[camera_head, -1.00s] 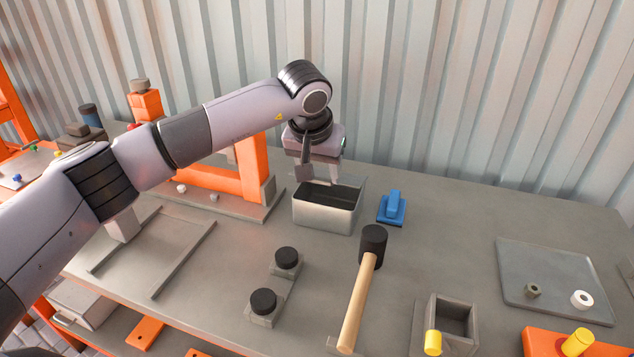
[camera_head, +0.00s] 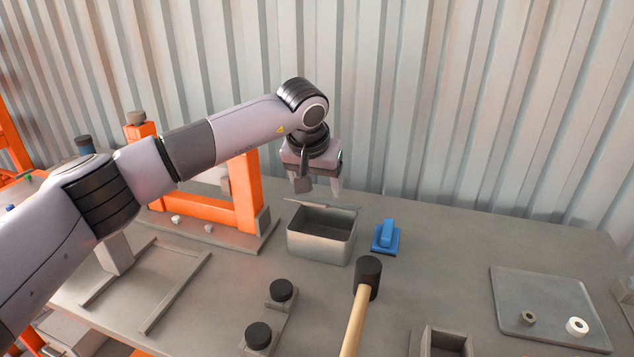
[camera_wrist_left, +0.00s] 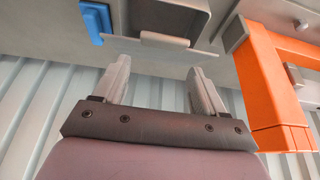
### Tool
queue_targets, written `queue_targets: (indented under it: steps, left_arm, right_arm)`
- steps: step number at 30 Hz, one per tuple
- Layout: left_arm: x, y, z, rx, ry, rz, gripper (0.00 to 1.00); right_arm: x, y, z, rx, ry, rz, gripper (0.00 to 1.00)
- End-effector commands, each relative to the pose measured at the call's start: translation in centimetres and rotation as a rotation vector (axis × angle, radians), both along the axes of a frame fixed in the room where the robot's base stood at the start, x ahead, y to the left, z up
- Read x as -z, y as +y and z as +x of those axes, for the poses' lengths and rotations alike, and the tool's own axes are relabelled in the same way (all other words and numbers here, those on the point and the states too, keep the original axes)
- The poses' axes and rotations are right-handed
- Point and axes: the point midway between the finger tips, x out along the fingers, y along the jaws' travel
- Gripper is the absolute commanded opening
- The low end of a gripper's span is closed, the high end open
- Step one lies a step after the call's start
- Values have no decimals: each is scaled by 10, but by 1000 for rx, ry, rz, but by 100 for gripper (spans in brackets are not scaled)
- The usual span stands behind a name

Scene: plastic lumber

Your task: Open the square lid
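The grey metal box (camera_head: 322,247) stands on the bench with its top open, and its inside shows. Its square lid (camera_head: 325,205) shows as a thin edge at the back rim. In the left wrist view the lid plate (camera_wrist_left: 135,46) leans out from the box opening, with a light handle (camera_wrist_left: 165,40) on it. My left gripper (camera_head: 318,192) is above and behind the back rim, apart from the lid. Its fingers (camera_wrist_left: 160,80) are spread with nothing between them. My right gripper is not in view.
A blue block (camera_head: 386,237) sits just right of the box. An orange frame (camera_head: 245,195) stands to its left. A mallet (camera_head: 366,285) and two black knobs (camera_head: 270,312) are in front. A tray (camera_head: 545,308) lies at right. The corrugated wall is close behind.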

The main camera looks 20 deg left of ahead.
Motion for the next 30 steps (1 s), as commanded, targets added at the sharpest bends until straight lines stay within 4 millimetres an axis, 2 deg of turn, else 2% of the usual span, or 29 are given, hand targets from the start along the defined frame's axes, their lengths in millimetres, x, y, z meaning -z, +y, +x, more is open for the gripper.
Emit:
queue_targets:
  steps: [11, 22, 30]
  left_arm:
    - [-3, -1, -3, 3, 6, -2, 79]
    - [-54, -1, -23, 3, 3, -1, 79]
    - [-65, -1, -29, 1, 6, -1, 79]
  right_arm:
    - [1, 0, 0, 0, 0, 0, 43]
    - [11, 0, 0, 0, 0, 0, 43]
    - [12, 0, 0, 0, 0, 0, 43]
